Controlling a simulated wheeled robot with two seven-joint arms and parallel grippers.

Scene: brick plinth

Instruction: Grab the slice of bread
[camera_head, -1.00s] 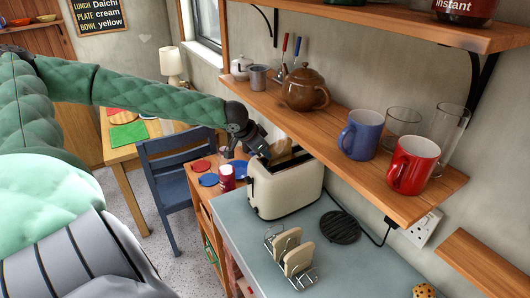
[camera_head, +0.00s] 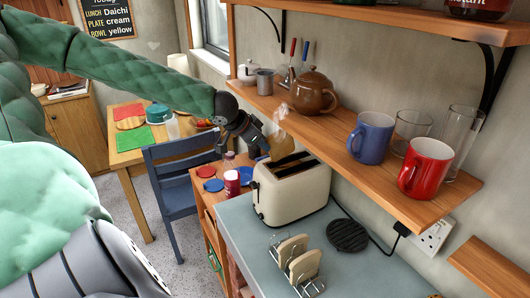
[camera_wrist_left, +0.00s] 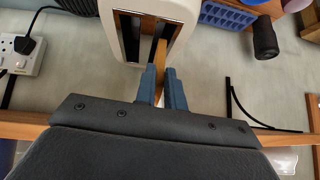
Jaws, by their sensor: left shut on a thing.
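The toasted slice of bread (camera_head: 281,146) is brown and hangs upright just above the cream toaster (camera_head: 290,192). My left gripper (camera_head: 266,150) is shut on it from the left. In the left wrist view the slice (camera_wrist_left: 159,52) shows edge-on between the two blue fingertips (camera_wrist_left: 161,88), over one end of the toaster (camera_wrist_left: 108,22). My right gripper is not in view.
A wooden shelf (camera_head: 345,145) with a brown teapot (camera_head: 311,92), mugs and glasses overhangs close behind the slice. A toast rack (camera_head: 296,264) with two pale slices stands on the grey counter (camera_head: 240,222). A red jar (camera_head: 232,184) stands left of the toaster.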

